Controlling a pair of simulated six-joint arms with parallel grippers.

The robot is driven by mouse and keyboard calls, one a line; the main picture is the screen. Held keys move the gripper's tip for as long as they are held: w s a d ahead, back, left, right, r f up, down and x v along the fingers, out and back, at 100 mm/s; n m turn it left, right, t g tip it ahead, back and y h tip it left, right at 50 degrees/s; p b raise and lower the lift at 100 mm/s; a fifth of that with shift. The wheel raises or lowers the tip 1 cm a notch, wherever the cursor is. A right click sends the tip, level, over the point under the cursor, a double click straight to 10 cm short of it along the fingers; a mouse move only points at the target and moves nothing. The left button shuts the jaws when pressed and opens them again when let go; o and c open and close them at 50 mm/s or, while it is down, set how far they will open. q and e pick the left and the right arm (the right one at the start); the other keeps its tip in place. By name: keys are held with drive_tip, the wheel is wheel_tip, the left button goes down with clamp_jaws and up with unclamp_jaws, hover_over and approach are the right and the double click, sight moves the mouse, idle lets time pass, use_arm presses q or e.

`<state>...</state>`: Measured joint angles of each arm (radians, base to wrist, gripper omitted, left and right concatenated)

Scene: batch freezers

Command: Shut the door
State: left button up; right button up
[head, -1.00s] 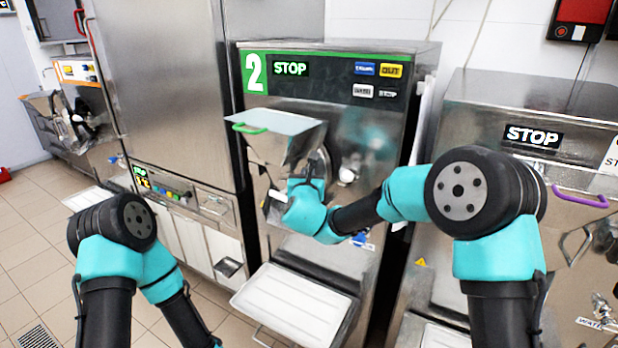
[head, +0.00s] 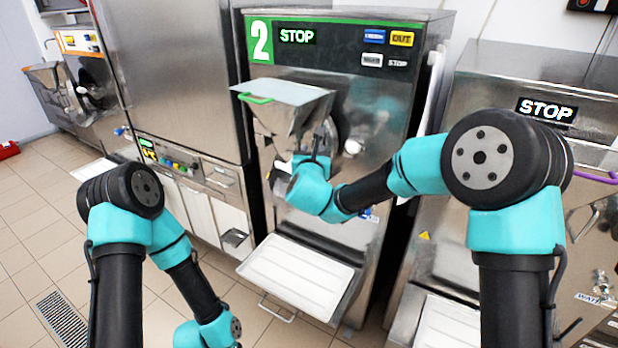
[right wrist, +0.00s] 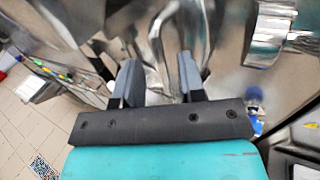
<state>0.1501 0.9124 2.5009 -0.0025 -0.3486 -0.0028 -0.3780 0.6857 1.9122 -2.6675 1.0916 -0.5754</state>
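The batch freezer numbered 2 (head: 400,90) stands in the middle of the head view. A metal hopper (head: 290,112) with a green handle (head: 257,99) juts from its front, on what looks like its door. The door appears to stand out from the round front at an angle; its edge is partly hidden by my right arm. My right gripper (right wrist: 157,75) is at the front of this door, below the hopper. In the right wrist view its two fingers are apart, with shiny curved metal just beyond them; I cannot tell whether they touch it. My left gripper is out of view below the frame.
A white tray (head: 296,275) sits low in front of the freezer. Another machine with a STOP label (head: 545,108) and purple handle stands close on the right. A tall steel cabinet (head: 165,75) stands on the left.

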drive_tip(key=s, duration=1.4)
drive_tip(key=shift+s+a, duration=0.25)
drive_tip(key=shift+a, duration=0.1)
